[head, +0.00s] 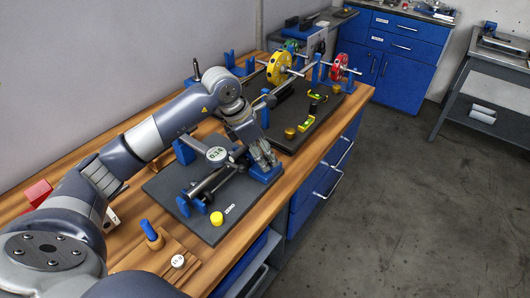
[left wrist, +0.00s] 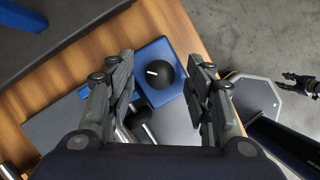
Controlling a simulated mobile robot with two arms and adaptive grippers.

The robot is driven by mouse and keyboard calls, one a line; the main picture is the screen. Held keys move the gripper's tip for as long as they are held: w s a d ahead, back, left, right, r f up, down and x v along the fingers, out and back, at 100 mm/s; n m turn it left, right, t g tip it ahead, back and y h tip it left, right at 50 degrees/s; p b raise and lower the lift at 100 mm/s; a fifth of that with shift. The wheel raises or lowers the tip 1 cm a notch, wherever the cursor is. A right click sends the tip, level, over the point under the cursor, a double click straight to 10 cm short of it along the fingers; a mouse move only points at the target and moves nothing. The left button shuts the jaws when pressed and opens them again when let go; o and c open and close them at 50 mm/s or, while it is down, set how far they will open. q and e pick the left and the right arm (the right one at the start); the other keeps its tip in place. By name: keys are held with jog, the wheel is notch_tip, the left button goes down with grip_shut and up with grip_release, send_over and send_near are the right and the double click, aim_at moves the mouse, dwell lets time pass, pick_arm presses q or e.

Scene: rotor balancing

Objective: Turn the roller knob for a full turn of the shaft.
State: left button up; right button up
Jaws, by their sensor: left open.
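The roller knob (left wrist: 160,72) is a round black knob with a white mark. In the left wrist view it sits over a blue block (left wrist: 150,48), between the fingers of my left gripper (left wrist: 163,68), with gaps on both sides. In the head view my left gripper (head: 263,154) points down at the blue block (head: 266,173) and hides the knob. The shaft (head: 207,182) lies across the dark base plate (head: 166,176). A dark gripper, probably my right one (left wrist: 298,86), shows at the right edge of the left wrist view.
A yellow button (head: 216,218) marked ZERO is on the plate's front corner. Behind stands another dark plate with a yellow wheel (head: 279,68), a red wheel (head: 339,67) and a small green-yellow part (head: 305,125). A blue-handled tool (head: 152,235) is nearer. The floor at right is clear.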

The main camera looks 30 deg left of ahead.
pick_arm(q)
jog(key=shift+w+d+f, duration=0.15)
jog(key=shift+f, duration=0.45)
jog(key=c, duration=1)
